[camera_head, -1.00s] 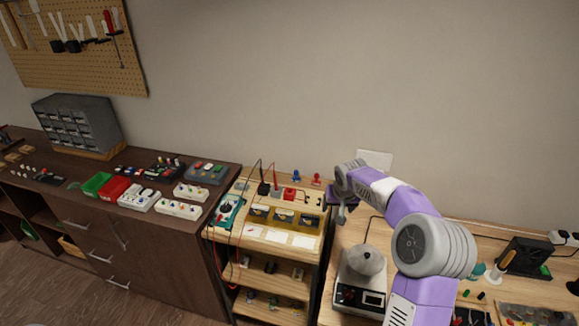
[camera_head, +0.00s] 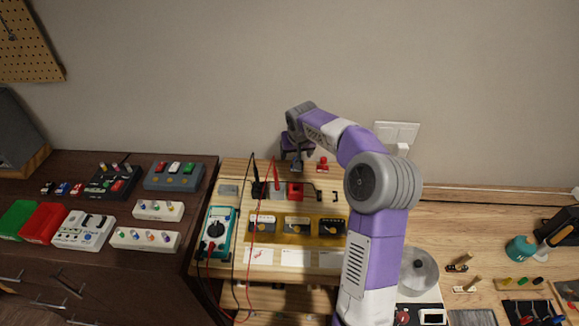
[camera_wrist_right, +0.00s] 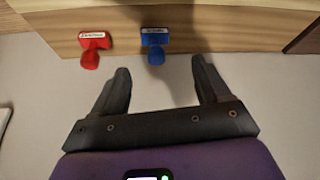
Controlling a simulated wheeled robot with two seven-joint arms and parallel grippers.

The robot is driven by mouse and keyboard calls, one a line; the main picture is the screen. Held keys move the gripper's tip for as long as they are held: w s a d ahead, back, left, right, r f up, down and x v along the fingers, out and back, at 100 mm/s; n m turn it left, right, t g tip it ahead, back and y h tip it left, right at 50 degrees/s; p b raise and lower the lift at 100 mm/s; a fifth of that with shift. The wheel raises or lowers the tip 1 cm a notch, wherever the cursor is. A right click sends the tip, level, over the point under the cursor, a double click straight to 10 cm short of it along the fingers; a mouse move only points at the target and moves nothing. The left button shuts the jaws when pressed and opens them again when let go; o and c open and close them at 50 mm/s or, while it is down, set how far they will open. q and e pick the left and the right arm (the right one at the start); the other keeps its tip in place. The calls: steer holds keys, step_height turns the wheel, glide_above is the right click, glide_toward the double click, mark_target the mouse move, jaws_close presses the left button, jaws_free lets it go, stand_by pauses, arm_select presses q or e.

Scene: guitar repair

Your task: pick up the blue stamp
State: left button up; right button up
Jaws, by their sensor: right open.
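The blue stamp (camera_wrist_right: 155,46) stands near the edge of a wooden surface in the right wrist view, with a pale label on its base. My right gripper (camera_wrist_right: 160,68) is open, and the stamp's handle lies just ahead of and between its fingertips, with nothing held. In the head view my right gripper (camera_head: 297,158) is over the back of the small wooden bench and hides the blue stamp. A red stamp (camera_wrist_right: 93,46) stands to the left in the wrist view; it also shows in the head view (camera_head: 322,164). My left gripper is out of view.
The wall (camera_head: 230,80) is close behind. A dark cabinet (camera_head: 100,270) stands left.

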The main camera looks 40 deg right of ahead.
steer(key=shift+w+d+f, duration=0.1)
steer(key=shift+w+f, duration=0.1)
steer(key=shift+f, duration=0.3)
steer(key=x, duration=0.1)
steer(key=b+x, duration=0.1)
steer(key=x, duration=0.3)
steer(key=shift+s+d+f+b, duration=0.2)
steer(key=shift+d+b, duration=0.1)
steer(key=shift+b, duration=0.1)
steer(key=shift+w+d+f, duration=0.1)
steer(key=shift+w+f, duration=0.2)
steer(key=shift+f, duration=0.15)
steer(key=shift+c, duration=0.4)
steer(key=c, duration=1)
steer(key=shift+r, duration=0.1)
steer(key=shift+c, duration=0.2)
step_height(320, 180, up, 10)
steer(key=p, duration=0.3)
